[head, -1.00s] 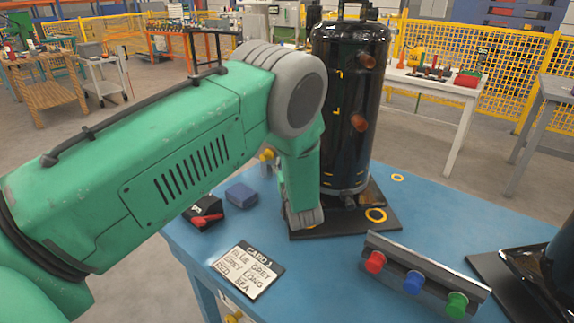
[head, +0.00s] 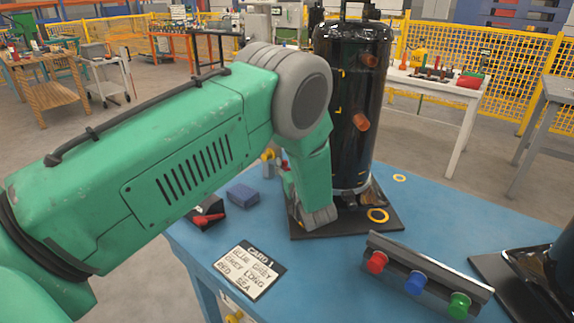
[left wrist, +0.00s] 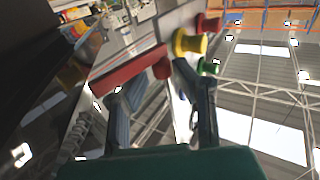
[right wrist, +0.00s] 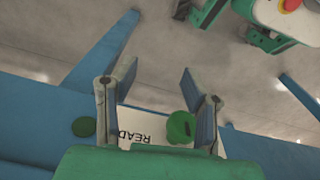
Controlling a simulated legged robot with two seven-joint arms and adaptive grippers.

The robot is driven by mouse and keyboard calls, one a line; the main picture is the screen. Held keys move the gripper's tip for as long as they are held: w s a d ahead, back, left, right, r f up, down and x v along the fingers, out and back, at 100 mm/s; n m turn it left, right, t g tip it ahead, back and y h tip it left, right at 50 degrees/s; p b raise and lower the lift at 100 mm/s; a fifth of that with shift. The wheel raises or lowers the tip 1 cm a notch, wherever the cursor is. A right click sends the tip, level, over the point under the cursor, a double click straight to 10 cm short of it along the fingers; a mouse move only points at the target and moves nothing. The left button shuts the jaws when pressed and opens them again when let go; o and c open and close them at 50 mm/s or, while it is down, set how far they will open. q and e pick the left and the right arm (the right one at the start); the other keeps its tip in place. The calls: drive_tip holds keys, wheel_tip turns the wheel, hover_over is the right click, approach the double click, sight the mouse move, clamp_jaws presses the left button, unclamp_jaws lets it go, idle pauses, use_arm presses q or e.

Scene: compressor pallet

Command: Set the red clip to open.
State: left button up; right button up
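A red bar (left wrist: 130,80), which looks like the red clip, lies across the left wrist view just beyond my left fingertips. I cannot tell from this angle whether the clip is open. My left gripper (left wrist: 160,78) has its fingers apart with nothing clearly between them. My right gripper (right wrist: 156,85) is open and empty above a white card (right wrist: 148,117).
The blue table (head: 350,290) carries a card (head: 247,267), a blue block (head: 242,194), a black block with a red lever (head: 207,214), and a rail (head: 430,270) with red, blue and green knobs. A yellow knob (left wrist: 188,42) and green knob (left wrist: 208,67) are near my left fingers.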

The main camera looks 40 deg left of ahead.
use_arm(q)
drive_tip(key=v, duration=1.2)
drive_tip(key=shift+f, duration=0.1)
